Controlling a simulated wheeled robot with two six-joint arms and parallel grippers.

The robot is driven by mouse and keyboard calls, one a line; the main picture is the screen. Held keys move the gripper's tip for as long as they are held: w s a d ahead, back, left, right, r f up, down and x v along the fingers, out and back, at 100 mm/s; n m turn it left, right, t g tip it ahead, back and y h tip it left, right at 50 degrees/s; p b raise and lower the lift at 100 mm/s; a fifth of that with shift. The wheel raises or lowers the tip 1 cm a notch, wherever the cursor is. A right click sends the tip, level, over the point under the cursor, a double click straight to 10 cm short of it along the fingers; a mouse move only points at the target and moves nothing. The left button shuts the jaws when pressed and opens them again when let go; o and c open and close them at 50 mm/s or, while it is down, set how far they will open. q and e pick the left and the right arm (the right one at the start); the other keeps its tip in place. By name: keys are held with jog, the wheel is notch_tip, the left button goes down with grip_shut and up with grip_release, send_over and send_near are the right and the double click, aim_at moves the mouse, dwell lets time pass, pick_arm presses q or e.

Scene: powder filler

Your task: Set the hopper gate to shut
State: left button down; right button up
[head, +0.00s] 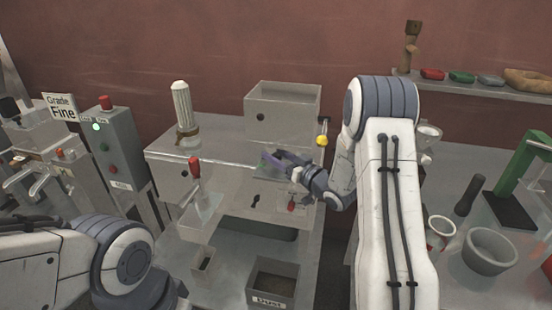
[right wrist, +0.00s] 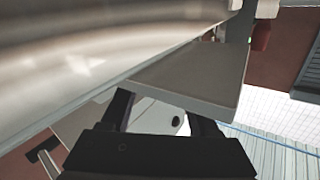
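The filler is a grey metal machine with an open square hopper (head: 283,108) on top. A yellow knob (head: 322,140) sits at the hopper's right side. Which part is the hopper gate is not clear to me. My right gripper (head: 270,162) is at the machine's front, below the hopper and left of the yellow knob. In the right wrist view its two dark fingers (right wrist: 160,112) stand apart, with no held thing visible between them. A flat grey plate (right wrist: 190,78) covers their tips, so contact is unclear. My left gripper is out of view.
A red-handled lever (head: 194,168) stands at the machine's front left. A dark-filled bin (head: 272,285) sits below. A control box (head: 118,150) with a green light stands left. Bowls (head: 489,250) and a green stand (head: 520,175) occupy the right table.

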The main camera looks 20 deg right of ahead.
jog(key=shift+s+f, duration=0.1)
jog(key=shift+s, duration=0.05)
jog(key=b+v, duration=0.2)
jog(key=v, duration=0.8)
jog(key=shift+s, duration=0.15)
